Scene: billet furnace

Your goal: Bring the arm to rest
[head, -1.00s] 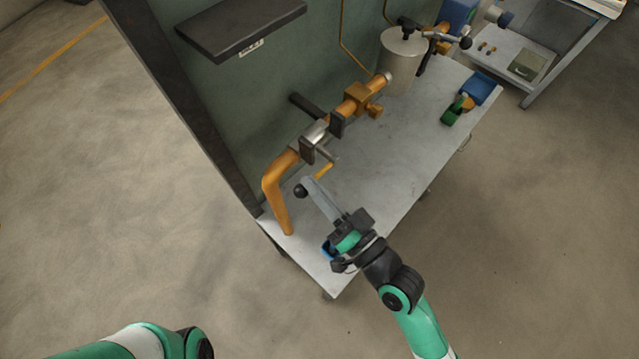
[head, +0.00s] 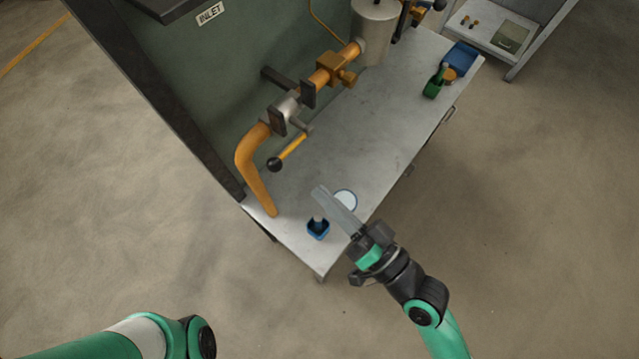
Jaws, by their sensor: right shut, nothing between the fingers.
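My right gripper (head: 320,192) reaches in from the lower right. Its long grey fingers are shut with nothing between them, over the front part of the grey bench (head: 390,130). The fingertips are clear of the valve lever (head: 292,147), a yellow bar with a black ball knob, up and to the left. My left arm shows only as a green and white link at the lower left; its gripper is out of view.
A blue cup (head: 318,230) and a white disc (head: 347,198) are near the fingers. An orange pipe (head: 250,165) runs along the green panel (head: 225,80). A grey cylinder (head: 375,30), green item (head: 435,82) and blue tray (head: 461,56) stand farther back. The floor at right is clear.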

